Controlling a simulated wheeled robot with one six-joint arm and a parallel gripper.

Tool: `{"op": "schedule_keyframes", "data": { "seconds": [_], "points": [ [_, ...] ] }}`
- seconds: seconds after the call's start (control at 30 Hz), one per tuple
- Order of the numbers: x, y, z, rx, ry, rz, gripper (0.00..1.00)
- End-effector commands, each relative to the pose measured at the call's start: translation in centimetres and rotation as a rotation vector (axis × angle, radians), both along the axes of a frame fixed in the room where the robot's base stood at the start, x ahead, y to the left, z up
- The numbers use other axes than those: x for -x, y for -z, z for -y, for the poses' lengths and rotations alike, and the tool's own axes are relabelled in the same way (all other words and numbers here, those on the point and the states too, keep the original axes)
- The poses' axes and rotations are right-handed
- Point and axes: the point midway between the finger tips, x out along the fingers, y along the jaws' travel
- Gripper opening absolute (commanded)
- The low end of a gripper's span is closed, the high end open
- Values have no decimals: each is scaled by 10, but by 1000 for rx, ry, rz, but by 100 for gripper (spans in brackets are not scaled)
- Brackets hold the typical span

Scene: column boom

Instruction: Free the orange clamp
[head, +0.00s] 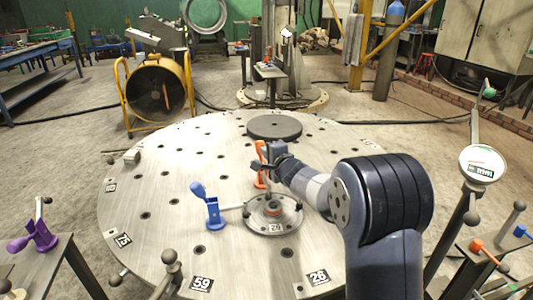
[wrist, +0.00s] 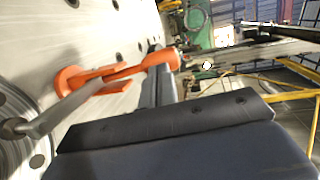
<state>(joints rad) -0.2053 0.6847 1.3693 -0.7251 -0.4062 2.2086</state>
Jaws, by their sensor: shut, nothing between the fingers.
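The orange clamp (head: 259,165) stands on the round metal table behind the flange (head: 290,220), its handle raised in the head view. In the wrist view the orange clamp (wrist: 95,78) shows its base, its orange handle reaching right, and a grey bar reaching left onto the flange (wrist: 12,135). My gripper (head: 274,154) is shut and empty, right beside the handle. In the wrist view my dark fingers (wrist: 153,75) are close against the handle end; I cannot tell whether they touch it. My arm partly hides the clamp's right side.
A blue clamp (head: 212,212) stands left of the flange, its bar reaching toward it. A dark disc (head: 274,127) lies at the table's back. A purple clamp (head: 36,234) is at the far left. A dial on a post (head: 482,165) stands right. The table's left side is mostly clear.

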Motion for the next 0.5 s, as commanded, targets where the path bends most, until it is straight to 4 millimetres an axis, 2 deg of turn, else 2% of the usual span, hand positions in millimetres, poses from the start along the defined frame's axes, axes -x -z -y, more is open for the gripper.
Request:
{"op": "schedule_keyframes", "data": {
  "seconds": [0.3, 0.5],
  "points": [
    [0, -6, -3, 9, 0, -31, 0],
    [0, -2, -4, 13, 0, -46, 0]
  ]
}}
